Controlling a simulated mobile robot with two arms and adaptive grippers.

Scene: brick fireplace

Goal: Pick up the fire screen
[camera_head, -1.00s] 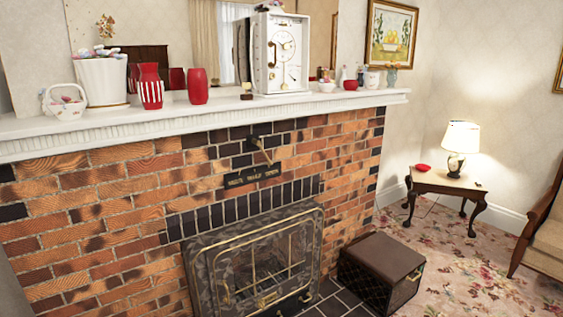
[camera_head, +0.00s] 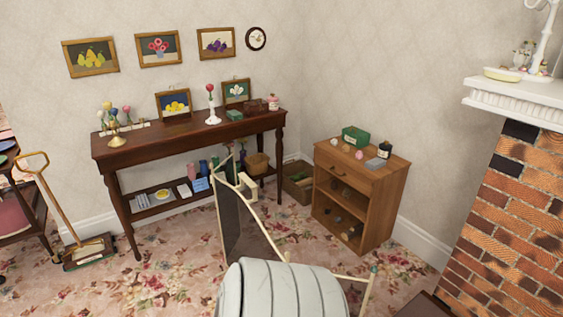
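The fire screen is not in this view. Only the left part of the brick fireplace (camera_head: 515,215) shows, at the right edge, with the end of its white mantel (camera_head: 520,98) at the top right. The fireplace opening is outside the frame. Neither of my grippers is in view, so their state is hidden.
A white ribbed rounded object (camera_head: 280,290) and a dark panel with a cream frame (camera_head: 240,225) stand close at bottom centre. Beyond are a dark long table (camera_head: 185,138), a small wooden cabinet (camera_head: 335,190) and a long-handled tool (camera_head: 55,195). Patterned carpet (camera_head: 160,270) is clear at lower left.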

